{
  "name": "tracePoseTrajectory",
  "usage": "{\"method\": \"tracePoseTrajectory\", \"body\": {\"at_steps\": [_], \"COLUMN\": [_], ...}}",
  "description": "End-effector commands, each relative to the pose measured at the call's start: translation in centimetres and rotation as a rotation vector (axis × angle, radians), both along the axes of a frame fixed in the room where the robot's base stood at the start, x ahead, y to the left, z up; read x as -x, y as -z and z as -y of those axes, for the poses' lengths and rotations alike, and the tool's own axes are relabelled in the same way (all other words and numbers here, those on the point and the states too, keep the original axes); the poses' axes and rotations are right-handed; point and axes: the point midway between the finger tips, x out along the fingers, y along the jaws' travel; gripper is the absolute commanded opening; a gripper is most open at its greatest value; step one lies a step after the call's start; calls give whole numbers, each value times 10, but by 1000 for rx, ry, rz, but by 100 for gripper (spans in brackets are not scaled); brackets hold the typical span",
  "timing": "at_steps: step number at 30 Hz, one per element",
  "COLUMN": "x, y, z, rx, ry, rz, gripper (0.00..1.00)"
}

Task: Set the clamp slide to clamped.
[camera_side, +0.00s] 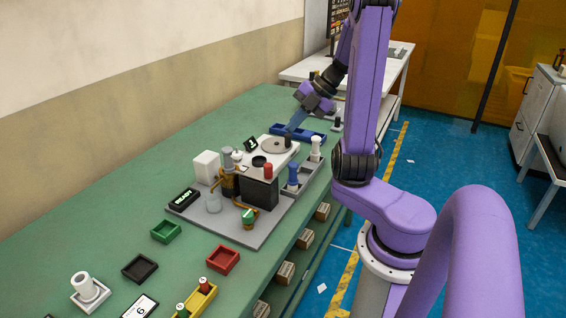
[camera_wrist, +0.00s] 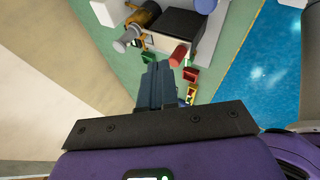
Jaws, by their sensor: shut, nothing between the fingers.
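My gripper (camera_side: 291,126) points down over the far end of the white-topped station (camera_side: 293,153), close to a short black knob (camera_side: 288,141). I cannot tell whether it touches the knob. In the wrist view its dark blue fingers (camera_wrist: 158,86) are together and hold nothing. The station carries a round grey disc (camera_side: 272,146) and a black block (camera_side: 260,192) with a red cylinder (camera_side: 268,171). The black block (camera_wrist: 182,24) and red cylinder (camera_wrist: 178,56) also show in the wrist view. I cannot tell for sure which part is the clamp slide, or its setting.
A READY sign (camera_side: 184,198), white box (camera_side: 207,167) and brass pipework (camera_side: 229,184) stand on the near side. Blue and white posts (camera_side: 293,177) stand at the right edge. Small coloured trays (camera_side: 223,260) lie in front on the green bench.

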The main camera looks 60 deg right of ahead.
Motion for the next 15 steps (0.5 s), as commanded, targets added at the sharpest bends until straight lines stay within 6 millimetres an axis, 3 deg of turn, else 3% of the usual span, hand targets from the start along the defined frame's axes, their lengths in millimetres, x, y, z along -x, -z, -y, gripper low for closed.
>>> {"method": "tracePoseTrajectory", "body": {"at_steps": [6,15], "x": [47,75], "y": [4,4], "z": [-3,-8], "rx": [-77,-134], "ry": [-25,-39], "rz": [-95,-151], "gripper": [0,0]}}
